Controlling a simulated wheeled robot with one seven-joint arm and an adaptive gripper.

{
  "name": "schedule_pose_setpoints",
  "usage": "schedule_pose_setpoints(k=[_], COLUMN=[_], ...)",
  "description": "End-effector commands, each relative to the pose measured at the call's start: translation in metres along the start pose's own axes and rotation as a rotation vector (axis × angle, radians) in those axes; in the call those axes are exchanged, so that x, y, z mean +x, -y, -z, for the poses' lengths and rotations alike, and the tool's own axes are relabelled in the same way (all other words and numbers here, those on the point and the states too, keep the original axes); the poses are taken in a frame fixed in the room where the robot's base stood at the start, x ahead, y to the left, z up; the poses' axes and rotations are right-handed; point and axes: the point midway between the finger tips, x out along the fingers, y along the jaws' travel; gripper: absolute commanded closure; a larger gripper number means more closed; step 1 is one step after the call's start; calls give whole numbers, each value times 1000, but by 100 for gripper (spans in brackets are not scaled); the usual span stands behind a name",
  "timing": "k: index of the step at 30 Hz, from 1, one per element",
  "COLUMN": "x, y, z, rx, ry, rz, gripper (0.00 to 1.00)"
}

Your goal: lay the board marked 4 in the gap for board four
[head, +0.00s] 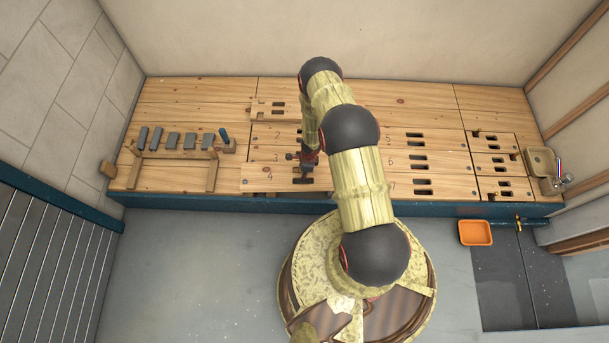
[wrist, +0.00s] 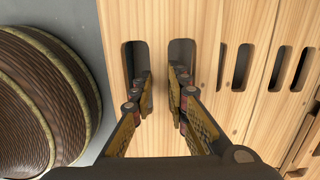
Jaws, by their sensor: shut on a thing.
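The board marked 4 (head: 270,178) is a pale wooden plank at the bench's front edge, left of my arm. Its left end sticks out a little past the board marked 3 (head: 262,158). My gripper (head: 308,163) is over its slotted part. In the wrist view my gripper (wrist: 160,82) has its fingers in the two slots of the board (wrist: 158,25), shut on the wood between them. The gap for board four is not clearly visible; the board and my arm cover that area. I cannot tell how high the board is above the bench.
Other slotted boards, such as the one marked 6 (head: 440,160), lie right of my arm. A wooden rack (head: 175,155) with several grey blocks stands at left. An orange tray (head: 475,232) is on the floor at right. A metal fitting (head: 562,180) stands at the bench's right end.

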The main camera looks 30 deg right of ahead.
Motion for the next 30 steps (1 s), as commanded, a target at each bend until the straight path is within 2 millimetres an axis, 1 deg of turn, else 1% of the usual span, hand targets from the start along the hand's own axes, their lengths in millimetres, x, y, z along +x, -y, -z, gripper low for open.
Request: schedule_pose_setpoints(k=[4, 14, 30], x=[6, 17, 52], y=[-1, -1, -1], z=[6, 7, 11], rx=[40, 44, 42], ry=[1, 1, 1], rz=[6, 7, 6], gripper=[100, 100, 100])
